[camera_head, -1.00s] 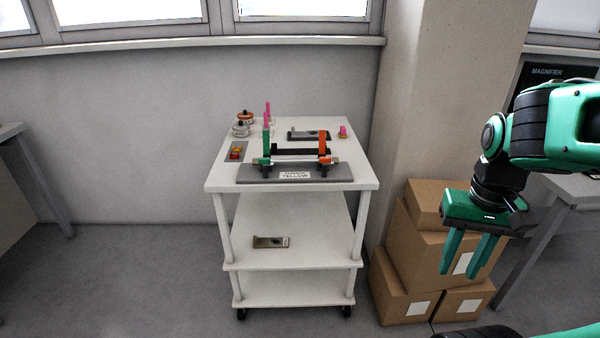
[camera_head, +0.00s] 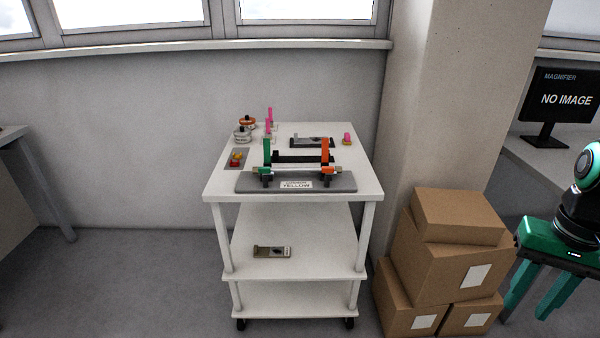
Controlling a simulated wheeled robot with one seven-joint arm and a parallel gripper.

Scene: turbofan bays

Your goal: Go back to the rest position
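My gripper (camera_head: 530,314) is at the right edge of the head view, in front of the grey desk and to the right of the cardboard boxes. Its green fingers point down and stand apart, with nothing seen between them. Most of my arm is out of view. The gripper is well away from the white cart (camera_head: 222,191).
On the cart's top stand a grey fixture (camera_head: 245,182) labelled YELLOW, with green and orange uprights, and several small parts. A metal piece (camera_head: 272,252) lies on the middle shelf. Stacked boxes (camera_head: 458,216) and a monitor (camera_head: 560,105) are at the right. Floor at left is clear.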

